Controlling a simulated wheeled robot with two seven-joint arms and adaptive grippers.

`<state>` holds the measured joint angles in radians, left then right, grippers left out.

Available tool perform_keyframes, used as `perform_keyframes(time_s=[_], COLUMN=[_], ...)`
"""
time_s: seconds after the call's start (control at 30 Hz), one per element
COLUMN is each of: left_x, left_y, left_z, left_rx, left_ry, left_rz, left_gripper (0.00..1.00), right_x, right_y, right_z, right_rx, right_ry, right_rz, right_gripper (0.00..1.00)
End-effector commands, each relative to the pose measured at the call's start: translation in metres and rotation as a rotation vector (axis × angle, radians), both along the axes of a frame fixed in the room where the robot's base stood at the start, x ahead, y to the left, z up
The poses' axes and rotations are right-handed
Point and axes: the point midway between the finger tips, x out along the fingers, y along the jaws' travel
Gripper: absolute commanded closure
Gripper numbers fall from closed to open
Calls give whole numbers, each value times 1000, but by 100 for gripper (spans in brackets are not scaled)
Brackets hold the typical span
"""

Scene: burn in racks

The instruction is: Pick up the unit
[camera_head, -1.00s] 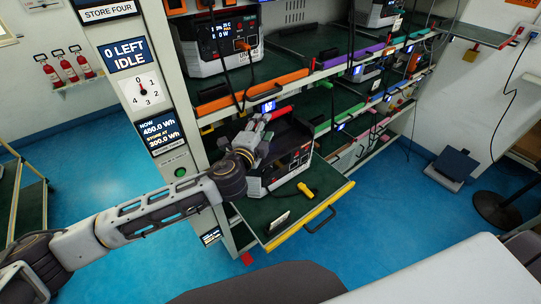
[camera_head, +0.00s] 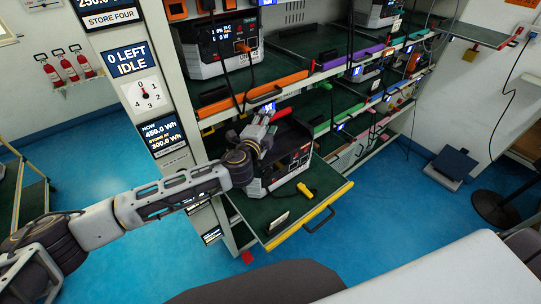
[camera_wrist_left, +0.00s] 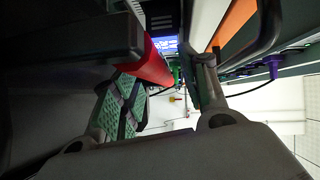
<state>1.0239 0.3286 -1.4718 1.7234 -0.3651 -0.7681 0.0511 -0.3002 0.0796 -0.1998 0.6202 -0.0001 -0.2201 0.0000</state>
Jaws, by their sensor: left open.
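The unit (camera_head: 292,164), a white and black power box with a red handle (camera_head: 281,114) on top, sits on a pulled-out green shelf tray (camera_head: 332,186) with a yellow front edge. My left gripper (camera_head: 262,120) is over the unit's top, at the left end of the handle. In the left wrist view the red handle (camera_wrist_left: 150,64) lies close to the open fingers, near the green-padded one. I cannot tell whether it is fully between them. My right gripper is not in view.
Another unit (camera_head: 222,44) stands on the shelf above, with cables hanging in front. The rack post (camera_head: 165,100) is left of the tray. Blue floor is free in front.

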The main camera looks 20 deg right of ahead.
Motion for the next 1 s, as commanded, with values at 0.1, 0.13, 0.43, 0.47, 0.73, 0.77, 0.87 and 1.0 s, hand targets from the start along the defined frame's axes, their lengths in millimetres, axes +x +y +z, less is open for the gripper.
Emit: perform_keyframes(time_s=[0.1, 0.13, 0.43, 0.47, 0.73, 0.77, 0.87, 1.0], left_x=[1, 2, 1, 1, 1, 1, 1, 1], left_y=[-1, -1, -1, -1, 0, 0, 0, 0], left_z=[0, 0, -1, -1, -1, -1, -1, -1], left_rx=[0, 0, 0, 0, 0, 0, 0, 1], left_ry=[0, 0, 0, 0, 0, 0, 0, 1], left_rz=[0, 0, 1, 1, 1, 1, 1, 1], left_gripper=[56, 56, 56, 56, 84, 88, 100, 100], right_x=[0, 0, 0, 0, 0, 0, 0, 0], right_y=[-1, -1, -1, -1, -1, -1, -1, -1], right_z=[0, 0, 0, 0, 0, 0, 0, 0], right_rx=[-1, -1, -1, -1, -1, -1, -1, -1], right_ry=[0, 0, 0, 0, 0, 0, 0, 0], right_rz=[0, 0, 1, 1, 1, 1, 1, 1], right_gripper=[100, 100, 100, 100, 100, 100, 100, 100])
